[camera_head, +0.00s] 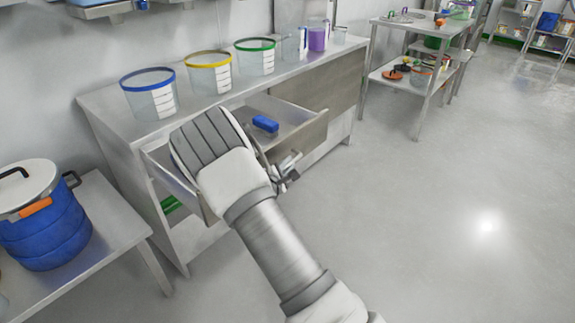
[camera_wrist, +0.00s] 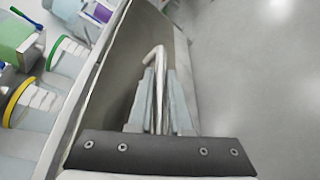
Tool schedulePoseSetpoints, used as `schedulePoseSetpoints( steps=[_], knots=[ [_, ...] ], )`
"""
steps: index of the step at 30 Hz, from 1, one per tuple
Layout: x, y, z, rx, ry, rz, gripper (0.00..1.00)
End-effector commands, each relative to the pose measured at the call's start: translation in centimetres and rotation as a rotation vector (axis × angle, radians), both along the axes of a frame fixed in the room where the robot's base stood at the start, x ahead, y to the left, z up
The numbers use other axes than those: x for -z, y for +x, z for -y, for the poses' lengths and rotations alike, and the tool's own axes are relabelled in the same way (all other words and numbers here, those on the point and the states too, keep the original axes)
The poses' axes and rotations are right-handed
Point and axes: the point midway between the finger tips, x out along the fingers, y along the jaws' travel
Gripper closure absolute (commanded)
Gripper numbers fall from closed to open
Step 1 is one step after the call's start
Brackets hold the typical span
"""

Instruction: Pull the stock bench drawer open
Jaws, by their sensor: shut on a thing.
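The stock bench (camera_head: 225,105) stands against the wall in the head view. Its wide metal drawer (camera_head: 312,130) stands out from the bench, open, with a blue object (camera_head: 265,124) inside. My gripper (camera_head: 285,168) is at the drawer's front, and my arm hides much of that front. In the wrist view, my gripper (camera_wrist: 159,95) has its fingers closed on both sides of the bent metal handle (camera_wrist: 158,65). The drawer's grey front (camera_wrist: 120,75) lies just beyond the fingers.
Several clear containers with coloured rims, including a blue-rimmed one (camera_head: 149,94), and a beaker of purple liquid (camera_head: 317,38) stand on the bench. A side table at left holds a blue pot (camera_head: 45,232). A shelf cart (camera_head: 405,75) stands at back right. The right floor is clear.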

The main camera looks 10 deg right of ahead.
Motion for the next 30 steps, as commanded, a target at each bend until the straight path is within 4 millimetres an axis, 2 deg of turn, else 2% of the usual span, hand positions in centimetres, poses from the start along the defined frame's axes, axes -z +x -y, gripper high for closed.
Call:
schedulePoseSetpoints(
  steps=[1, 5, 6, 14, 19, 23, 30],
  knots=[
    [0.1, 0.0, -0.1, -0.002, 0.001, -0.001, 0.79],
    [0.0, 0.0, -0.1, -0.002, 0.001, -0.001, 0.56],
    [0.0, 0.0, -0.1, -0.002, 0.001, -0.001, 0.53],
    [0.0, 0.0, -0.1, -0.001, 0.0, 0.0, 0.53],
    [-0.5, -1.0, -0.9, -0.002, 0.0, 0.0, 0.53],
    [-1.1, -3.1, -2.4, -0.003, 0.001, -0.003, 0.53],
    [-2.4, -7.9, -5.7, -0.004, 0.001, -0.002, 0.53]
  ],
)
